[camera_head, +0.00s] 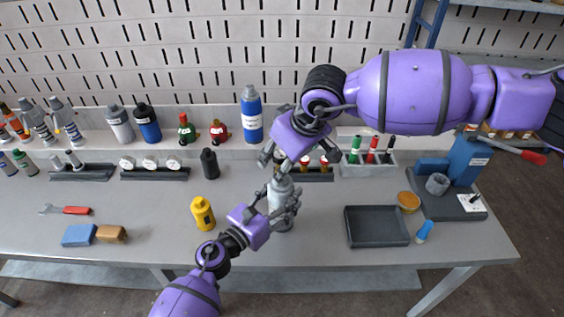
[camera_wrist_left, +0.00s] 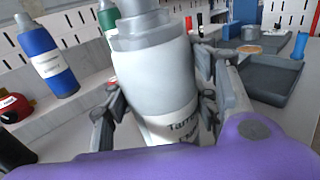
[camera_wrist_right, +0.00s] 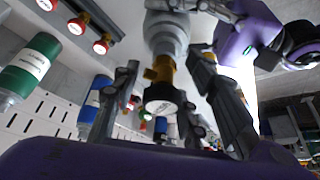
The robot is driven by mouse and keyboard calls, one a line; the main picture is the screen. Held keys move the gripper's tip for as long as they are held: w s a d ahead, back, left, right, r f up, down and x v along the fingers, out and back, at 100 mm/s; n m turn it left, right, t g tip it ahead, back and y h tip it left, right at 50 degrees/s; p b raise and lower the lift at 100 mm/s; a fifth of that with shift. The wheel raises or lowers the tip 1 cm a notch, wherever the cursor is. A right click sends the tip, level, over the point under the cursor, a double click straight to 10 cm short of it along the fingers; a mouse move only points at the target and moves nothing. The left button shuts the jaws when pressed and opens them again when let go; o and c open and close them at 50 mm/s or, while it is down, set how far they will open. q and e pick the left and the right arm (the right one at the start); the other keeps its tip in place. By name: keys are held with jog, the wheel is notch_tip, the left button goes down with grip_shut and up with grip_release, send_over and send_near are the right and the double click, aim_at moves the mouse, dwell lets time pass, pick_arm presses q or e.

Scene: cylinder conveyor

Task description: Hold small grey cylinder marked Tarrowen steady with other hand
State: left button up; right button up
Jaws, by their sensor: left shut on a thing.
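The small grey cylinder (camera_head: 280,190) stands upright on the bench in the head view, below my right gripper. In the left wrist view the cylinder (camera_wrist_left: 155,75) has a white label whose visible letters begin "Tarr". My left gripper (camera_head: 284,205) is shut around its body from the front, with a finger on each side. My right gripper (camera_head: 293,160) is above the cylinder's top. In the right wrist view the brass valve with a dark cap (camera_wrist_right: 160,88) shows between the spread fingers of my right gripper (camera_wrist_right: 165,95), with gaps on both sides.
A dark empty tray (camera_head: 376,240) lies to the right, near a small blue item (camera_head: 424,231). A blue cylinder (camera_head: 252,115) stands on the back ledge. Bench between yellow bottle and tools is clear.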

jog(key=shift+r, duration=1.1)
jog(key=m+t+h, duration=0.1)
jog(key=m, duration=0.3)
jog(key=shift+a, duration=0.1)
jog(key=shift+m+h, duration=0.6)
jog(key=shift+m, duration=0.4)
jog(key=m+h, duration=0.1)
jog(key=m, duration=0.2)
jog(key=shift+m+h, duration=0.7)
jog(key=shift+m, duration=0.8)
